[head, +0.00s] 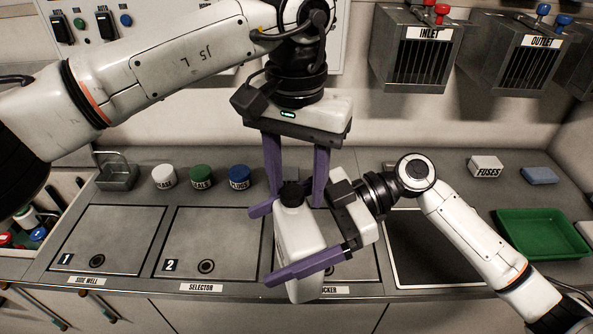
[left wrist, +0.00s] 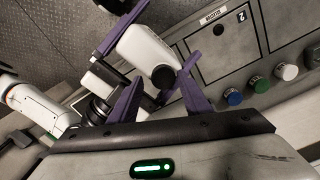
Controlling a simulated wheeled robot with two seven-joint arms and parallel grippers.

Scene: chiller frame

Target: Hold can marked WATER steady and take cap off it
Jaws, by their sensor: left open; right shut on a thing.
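A white can (head: 300,245) with a black cap (head: 291,193) is held tilted above the counter. No WATER marking shows on its visible sides. My right gripper (head: 283,243) is shut on the can's body, with purple fingers on either side. My left gripper (head: 297,192) points down from above, open, with one finger on each side of the cap; whether either finger touches it I cannot tell. In the left wrist view the cap (left wrist: 163,77) and the can (left wrist: 144,48) lie between and beyond my left gripper's fingers (left wrist: 160,95).
Numbered lids (head: 105,240) lie in front. A green tray (head: 541,233) and a FUSES box (head: 486,166) are at right. INLET and OUTLET boxes (head: 420,60) hang above.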

